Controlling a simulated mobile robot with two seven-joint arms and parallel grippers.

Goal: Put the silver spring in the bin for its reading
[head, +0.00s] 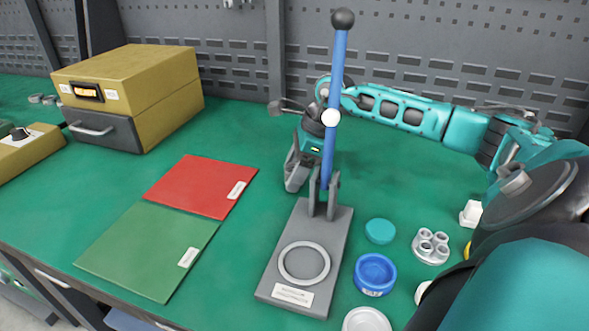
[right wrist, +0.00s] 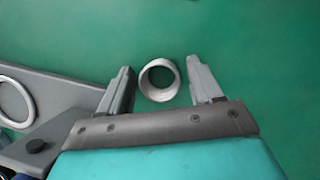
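A round hollow silver piece (right wrist: 159,79), which looks like the silver spring, lies on the green bench top in the right wrist view; its coils cannot be made out. My right gripper (right wrist: 161,88) is open, with one finger on each side of it and a gap to both. In the head view my right gripper (head: 300,165) is low behind the press lever, and the spring is hidden there. The red panel (head: 195,188) and the green panel (head: 140,245), each with a white label too small to read, lie flat at the left. My left gripper is not in view.
The press with a blue lever (head: 335,100) and grey base (head: 320,240) stands between my right gripper and the front edge. A yellow box (head: 130,85) with a lit display is back left. A blue dish (head: 376,272), a teal disc (head: 380,231) and a grey holder (head: 430,246) are right.

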